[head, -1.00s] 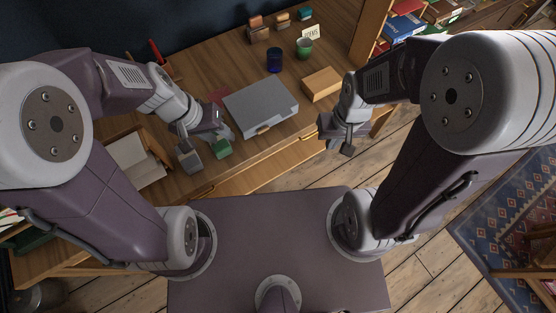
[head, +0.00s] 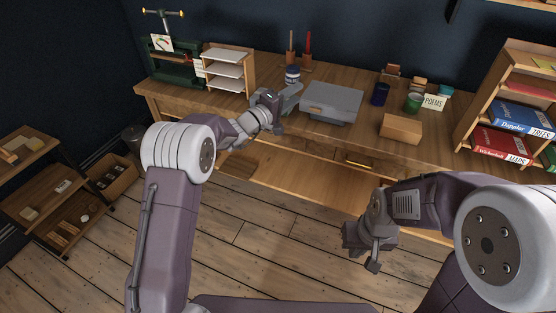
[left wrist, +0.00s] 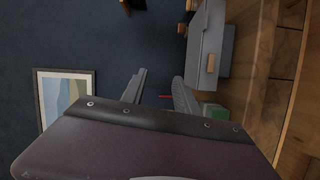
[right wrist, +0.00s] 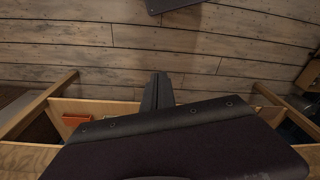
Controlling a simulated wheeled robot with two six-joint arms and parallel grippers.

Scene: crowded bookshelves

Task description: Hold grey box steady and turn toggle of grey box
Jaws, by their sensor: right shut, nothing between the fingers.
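The grey box (head: 332,100) lies closed on the wooden desk, near the front edge. In the left wrist view the grey box (left wrist: 206,45) is at the upper right, with a small tan piece (left wrist: 211,62) on its side that may be the toggle. My left gripper (head: 290,97) is just left of the box in the head view. Its fingers (left wrist: 160,92) are apart with nothing between them; I cannot tell whether one touches the box. My right gripper (head: 370,258) is shut and empty, in front of the desk and below its top. Its fingers (right wrist: 158,90) are together.
A tan block (head: 401,128), a blue cup (head: 380,94) and a green cup (head: 413,102) stand right of the box. A white shelf rack (head: 228,70) and a jar (head: 292,75) are behind and left. A green object (left wrist: 213,111) is near the left fingers.

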